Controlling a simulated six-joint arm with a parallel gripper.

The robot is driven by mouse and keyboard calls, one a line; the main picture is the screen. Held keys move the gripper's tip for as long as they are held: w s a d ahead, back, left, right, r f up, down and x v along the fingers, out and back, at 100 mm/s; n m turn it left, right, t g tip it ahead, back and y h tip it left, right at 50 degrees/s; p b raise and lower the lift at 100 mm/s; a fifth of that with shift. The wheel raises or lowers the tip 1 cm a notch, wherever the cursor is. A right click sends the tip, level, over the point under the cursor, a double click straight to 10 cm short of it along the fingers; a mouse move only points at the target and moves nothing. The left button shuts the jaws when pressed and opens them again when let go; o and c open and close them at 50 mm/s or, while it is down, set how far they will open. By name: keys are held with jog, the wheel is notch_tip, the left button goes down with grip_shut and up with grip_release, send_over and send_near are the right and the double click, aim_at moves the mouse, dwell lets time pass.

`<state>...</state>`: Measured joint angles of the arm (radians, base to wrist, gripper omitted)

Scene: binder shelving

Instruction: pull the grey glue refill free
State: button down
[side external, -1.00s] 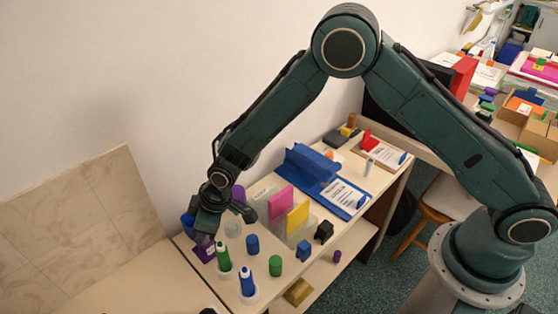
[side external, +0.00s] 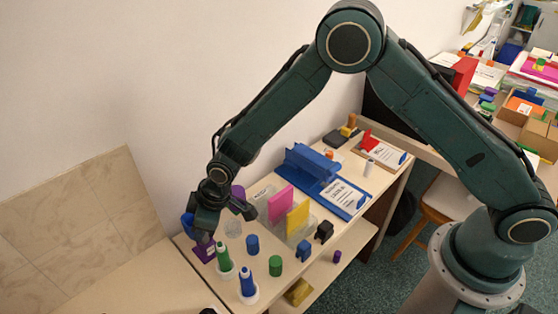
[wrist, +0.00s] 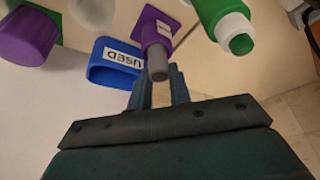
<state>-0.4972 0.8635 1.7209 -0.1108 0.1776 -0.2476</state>
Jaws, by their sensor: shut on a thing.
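The grey glue refill (wrist: 158,68) shows in the wrist view as a short grey rod at the mouth of a purple labelled holder (wrist: 154,27). The rest of its length, if inside the holder, is hidden. My gripper (wrist: 159,92) is shut on the refill, with a finger on each side of its exposed end. In the side view my gripper (side external: 204,235) is low over the purple holder (side external: 203,252), and the refill is too small or hidden to make out there.
A blue bin labelled USED (wrist: 116,62) stands close beside the holder. Green (side external: 223,256) and blue (side external: 247,280) glue bottles stand near the shelf's front left. A green cylinder (side external: 275,265) is farther right.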

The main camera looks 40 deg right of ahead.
jog(key=shift+r, duration=0.5)
dwell(0.5)
jog(key=shift+r, duration=3.3)
